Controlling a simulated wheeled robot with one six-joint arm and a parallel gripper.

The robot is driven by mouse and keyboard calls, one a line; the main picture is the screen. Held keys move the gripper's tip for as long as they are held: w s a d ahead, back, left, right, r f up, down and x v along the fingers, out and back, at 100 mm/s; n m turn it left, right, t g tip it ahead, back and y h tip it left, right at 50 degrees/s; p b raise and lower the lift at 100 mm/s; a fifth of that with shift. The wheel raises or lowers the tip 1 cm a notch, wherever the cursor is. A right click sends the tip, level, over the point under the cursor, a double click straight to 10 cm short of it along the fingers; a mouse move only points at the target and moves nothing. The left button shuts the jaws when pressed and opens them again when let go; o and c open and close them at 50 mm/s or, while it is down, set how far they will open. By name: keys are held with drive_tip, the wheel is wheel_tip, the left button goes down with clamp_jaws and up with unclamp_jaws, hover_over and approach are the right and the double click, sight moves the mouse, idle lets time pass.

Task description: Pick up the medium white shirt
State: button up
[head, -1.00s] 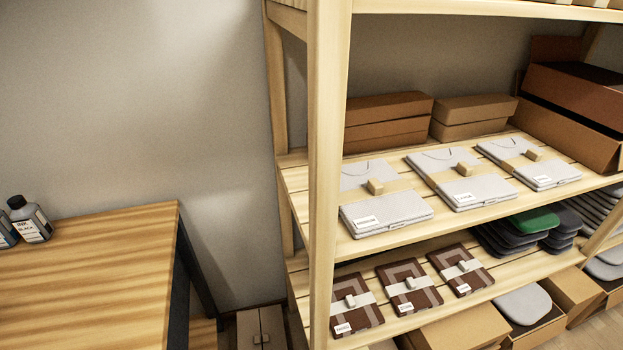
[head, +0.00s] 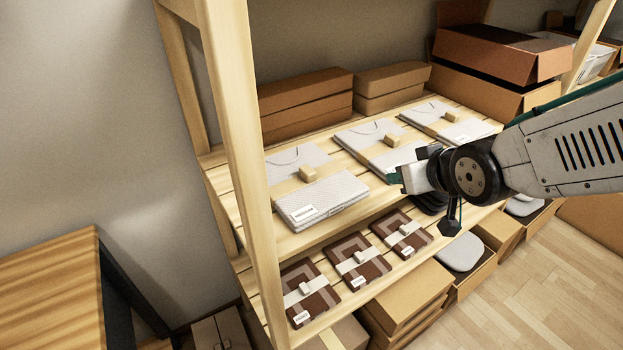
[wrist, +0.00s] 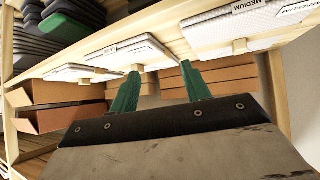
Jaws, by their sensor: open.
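Three folded white shirts with tan bands lie in a row on the middle shelf: a left one (head: 322,197), a middle one (head: 392,160) and a right one (head: 468,131). Their labels are too small to read in the head view. In the wrist view, which looks upside down, labels reading MEDIUM show on white folded fabric (wrist: 215,30) at the top right. My gripper (head: 397,175) reaches in from the right, at the front of the middle shirt and partly covering it. Its green fingers (wrist: 158,86) are apart, with nothing between them.
Brown boxes (head: 305,100) stand behind the shirts, and an open box (head: 490,60) is at the right. Brown folded packs (head: 358,265) lie on the shelf below. A wooden post (head: 235,150) rises left of the shirts. A wooden table (head: 50,290) is at lower left.

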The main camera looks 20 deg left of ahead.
sight(312, 173)
drive_tip(key=a+f+n+y, duration=0.1)
drive_tip(key=a+y, duration=0.1)
drive_tip(key=a, duration=0.3)
drive_tip(key=s+a+f+n+y, duration=0.1)
drive_tip(key=a, duration=0.4)
drive_tip(key=s+a+f+n+y, duration=0.1)
drive_tip(key=a+y, duration=0.1)
drive_tip(key=a, duration=0.3)
drive_tip(key=shift+s+a+f+y, duration=0.1)
drive_tip(key=shift+s+f+y, duration=0.05)
drive_tip(key=shift+f+y, duration=0.2)
drive_tip(key=x, duration=0.7)
drive_tip(key=shift+w+a, duration=0.1)
drive_tip(key=shift+w, duration=0.2)
clamp_jaws()
